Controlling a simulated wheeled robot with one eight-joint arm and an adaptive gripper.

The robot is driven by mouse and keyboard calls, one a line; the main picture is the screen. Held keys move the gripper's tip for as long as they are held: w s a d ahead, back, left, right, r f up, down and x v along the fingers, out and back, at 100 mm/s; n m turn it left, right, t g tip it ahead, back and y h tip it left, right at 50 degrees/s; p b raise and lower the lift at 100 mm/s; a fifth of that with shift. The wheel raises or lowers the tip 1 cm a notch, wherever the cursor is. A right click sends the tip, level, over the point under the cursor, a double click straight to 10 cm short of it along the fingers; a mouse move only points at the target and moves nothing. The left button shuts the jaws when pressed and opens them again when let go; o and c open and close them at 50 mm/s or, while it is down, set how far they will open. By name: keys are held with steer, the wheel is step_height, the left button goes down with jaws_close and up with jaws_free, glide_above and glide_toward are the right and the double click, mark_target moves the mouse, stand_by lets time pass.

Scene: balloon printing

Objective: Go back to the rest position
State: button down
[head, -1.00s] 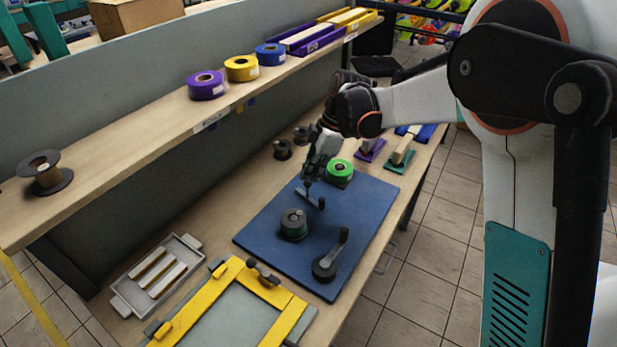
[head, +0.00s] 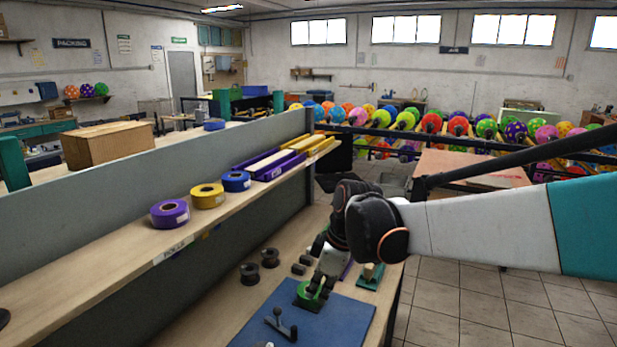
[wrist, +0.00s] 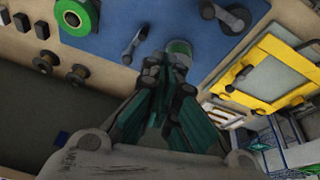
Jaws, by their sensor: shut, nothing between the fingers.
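In the wrist view my gripper (wrist: 166,68) is shut and empty, above the blue mat (wrist: 190,15). The green roll (wrist: 74,19) lies apart from it on the mat's left part. A small crank handle (wrist: 136,44) and a spool with green winding (wrist: 180,50) sit near the fingertips in the picture. The head view also shows the mat (head: 345,318) and the crank handle (head: 282,326).
Purple (head: 169,214), yellow (head: 207,196) and blue (head: 236,181) rolls stand on the shelf left of my arm. Dark spools (head: 250,273) stand on the bench below it. A yellow frame (wrist: 262,92) lies right of the mat in the wrist view. Tiled floor (head: 470,310) is clear at right.

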steer(key=s+d+m+t+h+b, duration=0.3)
steer(key=s+d+m+t, duration=0.2)
steer(key=s+d+m, duration=0.9)
steer(key=s+d+f, duration=0.1)
steer(key=s+d, duration=0.3)
steer(key=s, duration=0.3)
steer(key=shift+m+t, duration=0.4)
